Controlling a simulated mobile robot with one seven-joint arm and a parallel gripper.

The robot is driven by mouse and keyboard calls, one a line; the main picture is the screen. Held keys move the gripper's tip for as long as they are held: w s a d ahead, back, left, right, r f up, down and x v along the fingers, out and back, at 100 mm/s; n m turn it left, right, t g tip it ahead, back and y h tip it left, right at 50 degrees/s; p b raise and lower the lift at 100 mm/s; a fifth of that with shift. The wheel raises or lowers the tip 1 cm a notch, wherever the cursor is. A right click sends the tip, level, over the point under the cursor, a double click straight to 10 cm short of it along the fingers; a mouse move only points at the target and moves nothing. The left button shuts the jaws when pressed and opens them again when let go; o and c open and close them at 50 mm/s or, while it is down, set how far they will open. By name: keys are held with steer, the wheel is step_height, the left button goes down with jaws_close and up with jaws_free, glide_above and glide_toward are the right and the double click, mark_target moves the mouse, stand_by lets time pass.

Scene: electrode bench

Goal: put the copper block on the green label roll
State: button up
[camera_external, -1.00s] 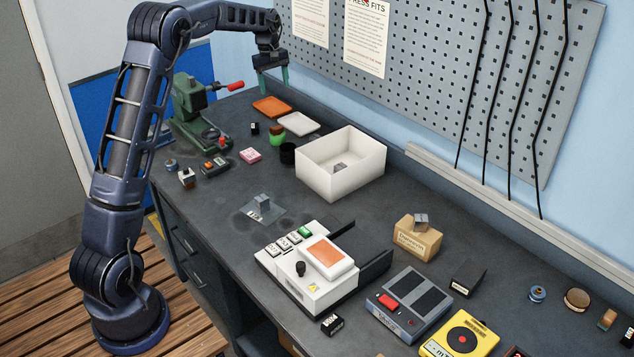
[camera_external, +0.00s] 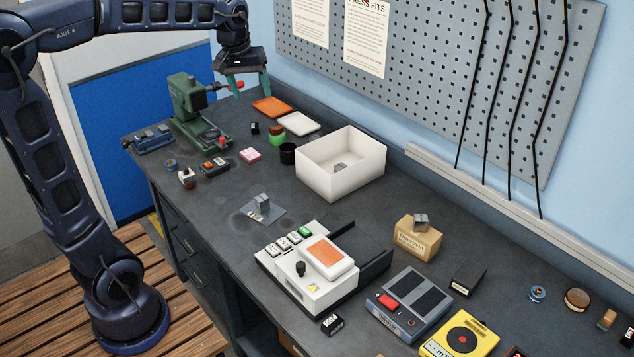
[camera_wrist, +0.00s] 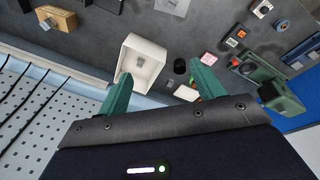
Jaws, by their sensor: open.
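In the external view a copper-brown piece (camera_external: 277,129), which looks like the copper block, sits on top of a small green round thing (camera_external: 277,140), which looks like the green label roll. They stand on the bench between the black cup and the white tray. My gripper (camera_external: 250,88) is open and empty, above and behind them, near the orange tray. In the wrist view my gripper's two green fingers (camera_wrist: 160,92) are spread wide with nothing between them. The copper piece and green roll do not show clearly there; the right finger may hide them.
A white open box (camera_external: 325,180) stands right of a black cup (camera_external: 288,154). A white tray (camera_external: 298,123) and an orange tray (camera_external: 272,107) lie behind. A green press (camera_external: 190,105) stands at left. The pegboard wall (camera_external: 440,70) rises behind the bench.

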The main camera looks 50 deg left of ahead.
steer(key=s+d+f+m, duration=0.2)
steer(key=s+d, duration=0.1)
steer(key=s, duration=0.5)
steer(key=s+d+f+m+t, duration=0.1)
steer(key=s+d+f+m, duration=0.1)
steer(key=s, duration=0.6)
steer(key=s+d+f+m+t, duration=0.1)
steer(key=s+d+f+m, duration=0.2)
steer(key=s+d, duration=0.2)
steer(key=s, duration=0.3)
steer(key=shift+s+m, duration=0.3)
steer(key=shift+s, duration=0.05)
